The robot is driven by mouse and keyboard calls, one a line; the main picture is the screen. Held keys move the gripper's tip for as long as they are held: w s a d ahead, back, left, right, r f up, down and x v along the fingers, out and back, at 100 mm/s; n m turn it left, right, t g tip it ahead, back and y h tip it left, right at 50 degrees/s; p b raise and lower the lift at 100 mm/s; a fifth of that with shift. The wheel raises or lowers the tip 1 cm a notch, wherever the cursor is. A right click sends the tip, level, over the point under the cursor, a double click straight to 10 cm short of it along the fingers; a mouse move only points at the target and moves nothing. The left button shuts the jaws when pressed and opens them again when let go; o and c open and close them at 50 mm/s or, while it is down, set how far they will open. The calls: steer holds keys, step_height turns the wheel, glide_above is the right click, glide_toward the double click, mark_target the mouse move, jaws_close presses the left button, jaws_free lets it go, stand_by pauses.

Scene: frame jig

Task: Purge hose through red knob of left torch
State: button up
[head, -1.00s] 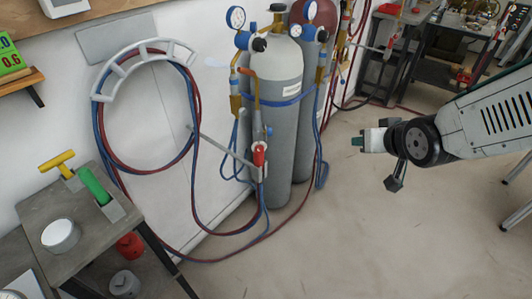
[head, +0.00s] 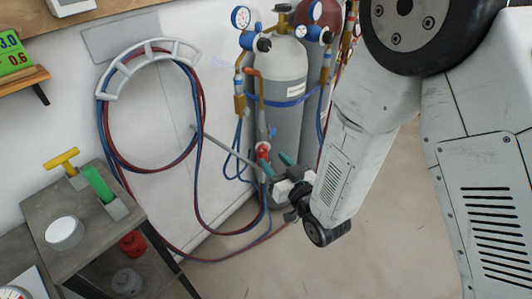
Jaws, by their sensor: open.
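The left torch (head: 259,108) hangs upright in front of the grey cylinder, with its copper-coloured nozzle at the top. Its red knob (head: 263,151) is low on the torch body, and a small blue knob (head: 271,132) sits just above it. Red and blue hoses (head: 264,205) run down from the torch's lower end. My gripper (head: 275,170) is open just below and right of the red knob in the picture. One green fingertip shows close to the knob; the other is partly hidden. I cannot tell whether the gripper touches the torch.
A grey cylinder (head: 288,65) with gauges (head: 241,17) stands behind the torch, beside a dark red one (head: 325,14). A grey bar (head: 224,146) runs from the wall to the torch. Coiled hoses hang on a wall rack (head: 150,46). A work table (head: 98,222) stands at left.

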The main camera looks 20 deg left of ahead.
mark_target(265, 151)
steer(key=shift+x, duration=2.2)
steer(key=c, duration=1)
steer(key=shift+a, duration=0.1)
